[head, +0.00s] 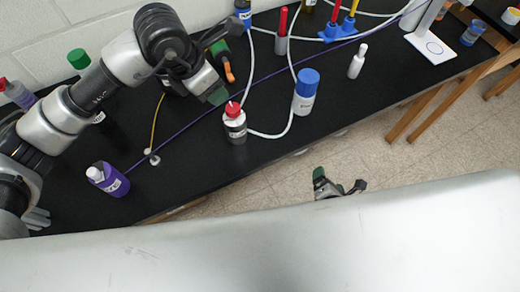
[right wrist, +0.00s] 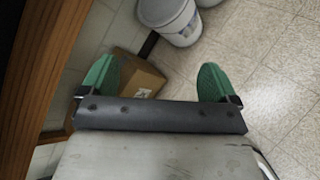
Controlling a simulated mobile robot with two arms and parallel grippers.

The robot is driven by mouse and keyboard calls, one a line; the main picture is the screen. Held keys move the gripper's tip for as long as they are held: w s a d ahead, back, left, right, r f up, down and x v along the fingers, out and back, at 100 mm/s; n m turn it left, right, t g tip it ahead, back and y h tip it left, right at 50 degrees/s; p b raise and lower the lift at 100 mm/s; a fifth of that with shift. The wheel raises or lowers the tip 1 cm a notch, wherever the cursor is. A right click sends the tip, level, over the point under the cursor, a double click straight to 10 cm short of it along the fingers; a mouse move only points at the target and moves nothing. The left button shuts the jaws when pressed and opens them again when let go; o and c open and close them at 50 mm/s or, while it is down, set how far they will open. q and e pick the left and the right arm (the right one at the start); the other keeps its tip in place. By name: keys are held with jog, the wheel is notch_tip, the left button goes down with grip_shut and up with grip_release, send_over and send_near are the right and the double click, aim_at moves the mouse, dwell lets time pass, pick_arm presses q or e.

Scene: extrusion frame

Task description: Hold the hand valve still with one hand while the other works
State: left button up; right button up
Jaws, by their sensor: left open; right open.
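I cannot pick out a hand valve with certainty in either view. A blue fitting with red and yellow stems (head: 337,32) stands at the back of the bench among white tubes; I cannot tell whether it is the valve. My left gripper (head: 218,80) is open above the bench, just behind the red-capped bottle (head: 235,128). My right gripper (head: 338,186) is open over the floor in front of the bench, partly hidden by my own body. In the right wrist view its green fingertips (right wrist: 154,77) are wide apart and empty.
The black bench (head: 200,165) holds a blue-capped bottle (head: 305,92), a purple bottle (head: 108,179), a white dropper bottle (head: 357,61) and loose tubing. A cardboard box (right wrist: 138,76) and a white bucket (right wrist: 170,20) stand on the floor.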

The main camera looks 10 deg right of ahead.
jog(key=w+a+r+n+t+y, duration=0.2)
jog(key=a+r+n+t, duration=0.25)
jog(key=r, duration=0.55)
jog(key=n+y, duration=0.9)
jog(key=n, duration=0.3)
send_near(241, 130)
jog(key=shift+w+a+r, duration=0.15)
jog(key=shift+w+a, duration=0.05)
jog(key=shift+w, duration=0.7)
jog(key=shift+w+a+r+g, duration=0.15)
jog(key=shift+a+g, duration=0.1)
jog(key=shift+w+a, duration=0.15)
jog(key=shift+w, duration=0.2)
jog(key=x, duration=0.9)
jog(key=shift+w+a, duration=0.15)
jog(key=shift+w, duration=0.1)
jog(key=shift+c, duration=0.3)
